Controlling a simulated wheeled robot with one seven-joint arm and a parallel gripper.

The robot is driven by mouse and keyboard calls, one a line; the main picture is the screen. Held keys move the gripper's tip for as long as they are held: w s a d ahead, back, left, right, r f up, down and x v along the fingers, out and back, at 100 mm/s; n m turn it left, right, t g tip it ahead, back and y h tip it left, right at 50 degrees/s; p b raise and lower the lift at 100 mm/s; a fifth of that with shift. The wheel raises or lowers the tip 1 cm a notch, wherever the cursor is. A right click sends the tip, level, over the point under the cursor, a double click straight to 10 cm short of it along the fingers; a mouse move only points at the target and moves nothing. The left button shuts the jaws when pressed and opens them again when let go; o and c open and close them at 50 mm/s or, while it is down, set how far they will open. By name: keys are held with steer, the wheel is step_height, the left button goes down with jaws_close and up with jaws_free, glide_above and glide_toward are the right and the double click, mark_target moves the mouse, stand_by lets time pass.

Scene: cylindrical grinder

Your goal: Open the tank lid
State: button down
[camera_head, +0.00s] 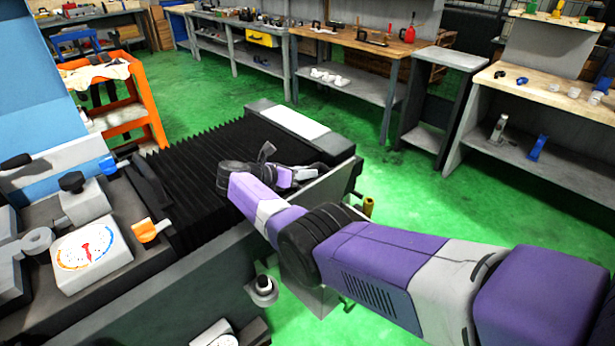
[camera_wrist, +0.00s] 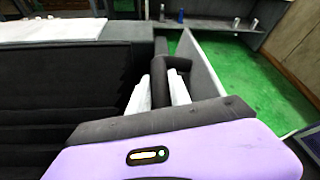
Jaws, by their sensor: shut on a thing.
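A light grey plate, which looks like the tank lid (camera_head: 328,192), stands at the right end of the machine, partly behind my arm. It also shows in the wrist view (camera_wrist: 203,66) as a thin panel standing on edge. A dark looped handle (camera_wrist: 178,63) sits against its left side. My gripper (camera_wrist: 159,90) has its two white fingers on either side of the handle and is shut on it. In the head view my gripper (camera_head: 290,175) is low at the machine's end, and the handle is hard to make out. How far the lid is open I cannot tell.
Black ribbed bellows (camera_head: 195,160) lie left of my gripper. An orange cart (camera_head: 150,105) stands behind. Green floor (camera_head: 420,190) is free to the right, before the benches.

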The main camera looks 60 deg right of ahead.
steer(key=shift+f, duration=0.1)
steer(key=c, duration=1.2)
jaws_free()
steer(key=shift+v, duration=3.9)
